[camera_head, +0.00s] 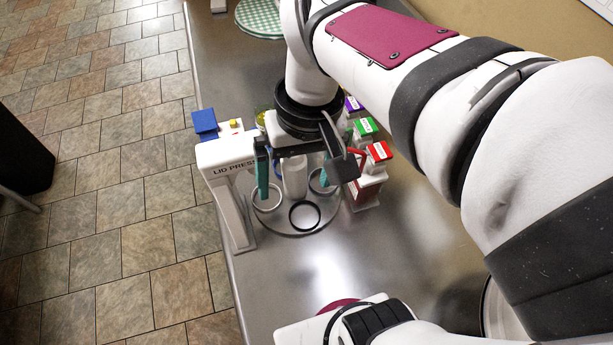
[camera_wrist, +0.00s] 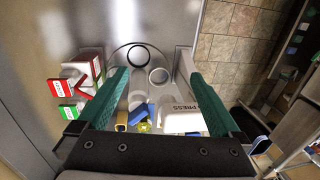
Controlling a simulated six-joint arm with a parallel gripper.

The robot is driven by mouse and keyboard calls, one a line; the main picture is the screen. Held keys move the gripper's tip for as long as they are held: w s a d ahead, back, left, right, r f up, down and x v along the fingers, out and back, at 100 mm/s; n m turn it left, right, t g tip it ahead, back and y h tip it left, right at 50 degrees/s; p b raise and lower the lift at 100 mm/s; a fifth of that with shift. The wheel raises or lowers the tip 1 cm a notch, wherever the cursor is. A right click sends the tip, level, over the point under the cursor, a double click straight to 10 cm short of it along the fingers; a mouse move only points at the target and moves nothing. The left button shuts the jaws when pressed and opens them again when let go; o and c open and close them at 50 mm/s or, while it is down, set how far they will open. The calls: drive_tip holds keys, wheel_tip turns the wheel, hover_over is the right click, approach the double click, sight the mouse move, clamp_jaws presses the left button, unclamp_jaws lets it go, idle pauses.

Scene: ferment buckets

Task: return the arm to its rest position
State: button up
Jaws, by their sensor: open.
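My gripper (camera_head: 295,187) is open above a round plate near the lid press, its two teal fingers pointing down and spread apart. In the wrist view my gripper (camera_wrist: 158,75) shows nothing held between the fingers. My white arm reaches in from the right side of the head view, over the metal counter (camera_head: 290,270). It hides part of the counter and the things behind it.
The white lid press (camera_head: 222,160) stands close left of my gripper. A round plate (camera_head: 322,222) bears a dark ring (camera_head: 304,215) and pale round containers. Cartons with red (camera_head: 379,151) and green (camera_head: 366,126) tops stand close right. The front counter is mostly clear.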

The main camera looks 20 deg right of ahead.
drive_tip(key=s+f+m, duration=0.4)
drive_tip(key=s+m, duration=0.1)
drive_tip(key=s, duration=0.4)
drive_tip(key=shift+s+a+f, duration=0.3)
drive_tip(key=shift+s, duration=0.1)
